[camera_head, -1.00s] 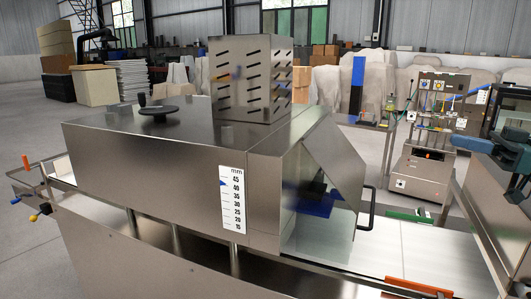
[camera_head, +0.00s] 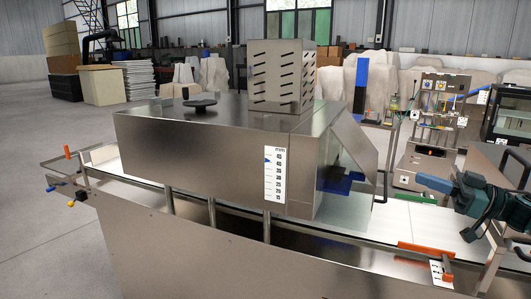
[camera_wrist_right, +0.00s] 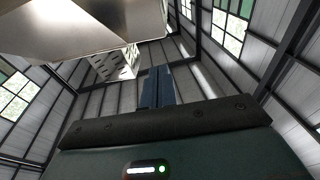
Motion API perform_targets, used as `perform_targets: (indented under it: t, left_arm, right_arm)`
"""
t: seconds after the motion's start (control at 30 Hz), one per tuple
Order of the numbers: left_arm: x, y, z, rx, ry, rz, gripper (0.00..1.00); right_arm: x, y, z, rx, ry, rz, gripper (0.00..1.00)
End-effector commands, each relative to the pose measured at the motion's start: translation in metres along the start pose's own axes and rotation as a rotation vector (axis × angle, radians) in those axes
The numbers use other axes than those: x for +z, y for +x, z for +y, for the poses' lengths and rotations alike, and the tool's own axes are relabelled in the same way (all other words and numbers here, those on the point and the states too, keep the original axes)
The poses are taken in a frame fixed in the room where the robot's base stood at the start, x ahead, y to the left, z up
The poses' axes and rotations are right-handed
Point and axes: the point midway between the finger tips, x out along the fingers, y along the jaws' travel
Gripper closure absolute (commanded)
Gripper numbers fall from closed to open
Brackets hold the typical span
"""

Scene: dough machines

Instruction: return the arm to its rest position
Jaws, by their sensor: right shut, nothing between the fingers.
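My right gripper (camera_head: 424,182) is at the right of the head view, dark teal with blue fingers. It points left, above the white conveyor belt (camera_head: 432,222), with empty space around its tips. In the right wrist view its two blue fingers (camera_wrist_right: 157,88) lie together and hold nothing. My left gripper is in neither view. The large steel dough machine (camera_head: 200,150) stands to the left of the right gripper, apart from it. Its slanted guard and black handle (camera_head: 383,170) are the nearest parts on that side.
An orange bar (camera_head: 427,249) lies across the belt's front edge, below the gripper. A steel cabinet (camera_head: 505,165) stands at the right edge, close behind the arm. A machine with a control panel (camera_head: 428,150) stands farther back. Open floor (camera_head: 45,125) shows at the left.

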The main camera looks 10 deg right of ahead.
Motion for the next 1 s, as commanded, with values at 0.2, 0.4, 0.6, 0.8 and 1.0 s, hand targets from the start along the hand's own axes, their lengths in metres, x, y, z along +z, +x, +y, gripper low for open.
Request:
perform_targets:
  t: [0.2, 0.4, 0.6, 0.8, 1.0]
  left_arm:
    - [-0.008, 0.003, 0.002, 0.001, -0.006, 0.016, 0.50]
    - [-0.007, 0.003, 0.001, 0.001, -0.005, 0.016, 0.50]
    - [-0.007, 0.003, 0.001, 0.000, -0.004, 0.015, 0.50]
    - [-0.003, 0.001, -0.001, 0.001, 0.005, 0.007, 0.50]
    - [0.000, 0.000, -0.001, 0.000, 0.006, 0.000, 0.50]
  right_arm:
    - [0.149, 0.036, -0.041, 0.184, 0.022, 0.008, 1.00]
    - [0.276, 0.051, -0.124, 0.394, 0.045, -0.118, 1.00]
    - [0.365, 0.053, -0.242, 0.540, 0.093, -0.379, 1.00]
    - [0.399, 0.049, -0.341, 0.554, 0.143, -0.636, 1.00]
    - [0.404, 0.047, -0.376, 0.529, 0.160, -0.739, 1.00]
